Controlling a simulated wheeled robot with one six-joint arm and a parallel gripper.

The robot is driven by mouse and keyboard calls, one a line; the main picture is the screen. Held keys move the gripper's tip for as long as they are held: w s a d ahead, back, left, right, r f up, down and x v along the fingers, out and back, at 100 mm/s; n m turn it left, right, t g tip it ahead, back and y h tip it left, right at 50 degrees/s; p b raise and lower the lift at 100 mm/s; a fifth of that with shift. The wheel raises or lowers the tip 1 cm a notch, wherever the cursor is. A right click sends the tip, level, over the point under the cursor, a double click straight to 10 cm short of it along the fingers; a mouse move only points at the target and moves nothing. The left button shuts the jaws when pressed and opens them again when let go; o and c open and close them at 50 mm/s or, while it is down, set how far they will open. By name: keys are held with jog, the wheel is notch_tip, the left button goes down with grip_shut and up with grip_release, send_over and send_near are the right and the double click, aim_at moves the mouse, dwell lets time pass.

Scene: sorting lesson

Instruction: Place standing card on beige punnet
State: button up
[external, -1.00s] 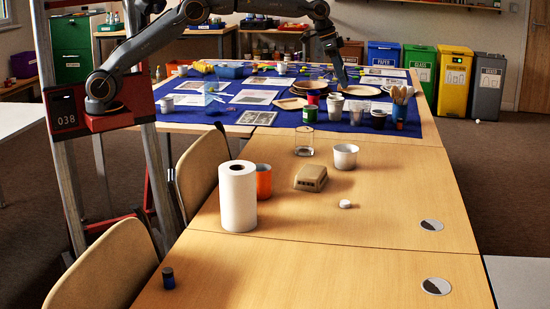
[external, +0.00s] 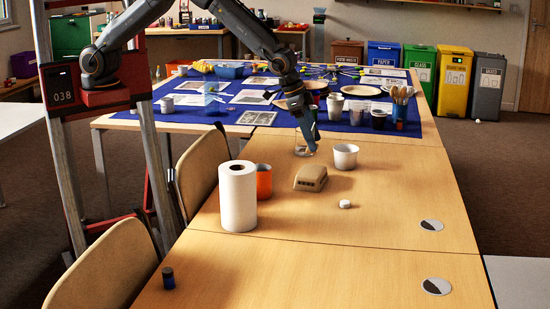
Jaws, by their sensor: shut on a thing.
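A beige, box-like thing with a raised top, which looks like the beige punnet (external: 311,178), sits on the bare wood just below the fingertips in the picture. The gripper appears above and behind it, apart from it.
A white cup (external: 345,157) stands right of the gripper, and a white round lid (external: 345,204) lies in front. A paper roll (external: 238,197) and an orange cup (external: 264,181) stand left. The blue cloth (external: 262,122) behind is crowded.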

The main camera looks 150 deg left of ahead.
jog(key=shift+f+p, duration=0.75)
jog(key=shift+f, duration=2.5)
jog(key=shift+f, duration=0.15)
jog(key=o, duration=1.1)
jog(key=shift+c, duration=0.2)
jog(key=shift+r, duration=0.3)
jog(key=b+v, duration=0.3)
jog(key=v, duration=0.8)
jog(key=shift+r, duration=0.3)
jog(key=shift+s+d, duration=0.1)
